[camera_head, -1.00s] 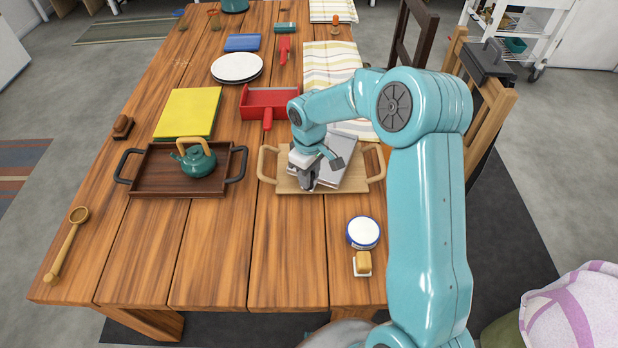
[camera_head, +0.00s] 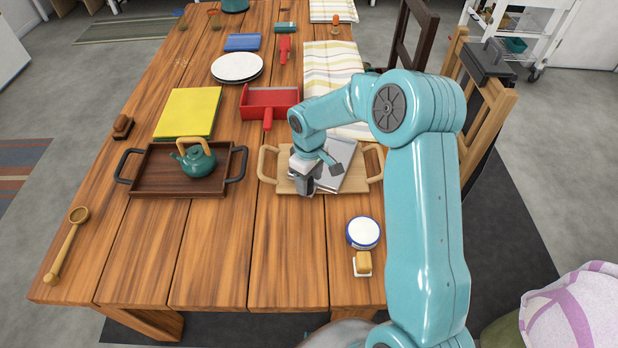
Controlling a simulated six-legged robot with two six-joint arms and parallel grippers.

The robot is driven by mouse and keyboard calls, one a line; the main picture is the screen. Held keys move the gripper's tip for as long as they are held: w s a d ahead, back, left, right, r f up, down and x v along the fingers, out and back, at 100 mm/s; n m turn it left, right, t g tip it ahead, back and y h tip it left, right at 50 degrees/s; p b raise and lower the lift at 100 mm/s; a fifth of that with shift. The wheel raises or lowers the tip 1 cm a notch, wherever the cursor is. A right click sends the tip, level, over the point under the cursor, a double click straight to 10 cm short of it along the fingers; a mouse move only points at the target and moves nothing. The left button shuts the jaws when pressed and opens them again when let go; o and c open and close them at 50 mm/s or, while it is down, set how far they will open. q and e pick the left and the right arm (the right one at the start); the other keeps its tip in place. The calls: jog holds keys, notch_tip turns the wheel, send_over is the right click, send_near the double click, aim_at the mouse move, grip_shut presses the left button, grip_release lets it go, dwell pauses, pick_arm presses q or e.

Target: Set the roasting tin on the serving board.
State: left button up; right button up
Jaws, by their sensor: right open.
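The roasting tin (camera_head: 338,170) is a silver-grey rectangular thing, partly hidden behind my right gripper. It lies over the serving board (camera_head: 283,185), a light wooden board with a looped handle at each end. The tin sits turned at an angle to the board; whether it rests fully flat is hard to tell. My right gripper (camera_head: 305,192) points down at the tin's near left part, with its jaws open. Whether the fingers still touch the tin cannot be seen. My left gripper is not in view.
A dark tray (camera_head: 140,184) holding a green teapot (camera_head: 197,160) stands left of the board. A red dustpan-like tray (camera_head: 270,97) and a striped cloth (camera_head: 331,62) lie behind. A white-topped tub (camera_head: 363,231) and a butter dish (camera_head: 362,264) stand in front. The front middle is clear.

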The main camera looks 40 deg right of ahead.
notch_tip(320, 180, up, 12)
dwell(0.3)
jog(key=shift+r, duration=0.1)
dwell(0.3)
